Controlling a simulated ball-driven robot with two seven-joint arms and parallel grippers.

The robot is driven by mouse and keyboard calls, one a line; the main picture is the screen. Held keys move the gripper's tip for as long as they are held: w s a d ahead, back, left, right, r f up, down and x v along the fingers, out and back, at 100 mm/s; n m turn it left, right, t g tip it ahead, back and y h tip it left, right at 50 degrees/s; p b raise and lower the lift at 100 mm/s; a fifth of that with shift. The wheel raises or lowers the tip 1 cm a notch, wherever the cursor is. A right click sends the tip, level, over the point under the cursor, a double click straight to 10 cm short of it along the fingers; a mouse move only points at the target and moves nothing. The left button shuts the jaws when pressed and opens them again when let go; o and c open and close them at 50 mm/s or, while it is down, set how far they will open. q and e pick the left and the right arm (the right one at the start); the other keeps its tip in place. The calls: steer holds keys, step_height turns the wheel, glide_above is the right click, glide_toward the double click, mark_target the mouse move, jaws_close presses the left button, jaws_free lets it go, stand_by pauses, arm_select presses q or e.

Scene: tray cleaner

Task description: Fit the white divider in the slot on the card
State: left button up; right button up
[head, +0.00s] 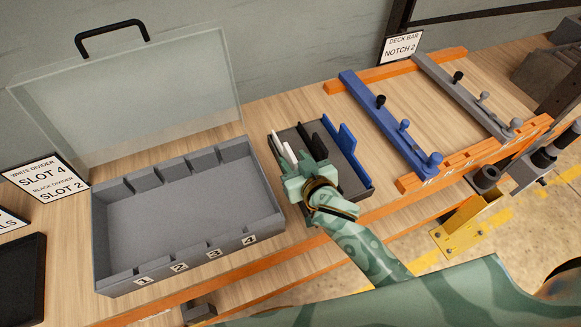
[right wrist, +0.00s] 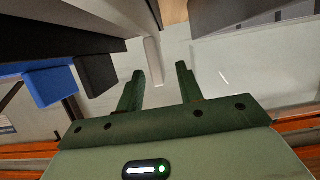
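The white divider (head: 289,153) shows as pale upright pieces at the left of a dark holder (head: 360,193); its lower part is hidden by my right gripper. My right gripper (head: 301,180) is over the holder's near left part. In the right wrist view its fingers (right wrist: 163,84) are apart with a clear gap, and a pale strip (right wrist: 153,62) lies beyond the left fingertip. The card (head: 47,178) reads white divider slot 4, black divider slot 2. The grey case (head: 190,250) stands open and empty, with slots numbered 1 to 4 along its front; slot 4 (head: 249,239) is rightmost. My left gripper is out of view.
A black divider (head: 315,142) and a blue divider (head: 350,147) stand right of the white one in the holder. The clear lid (head: 135,95) stands up behind the case. A fixture with a blue bar (head: 385,120) and a grey bar (head: 455,90) stands at the right.

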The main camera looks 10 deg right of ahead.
mark_target(291, 155)
steer(key=x, duration=0.3)
steer(key=shift+w+f, duration=0.15)
jaws_close()
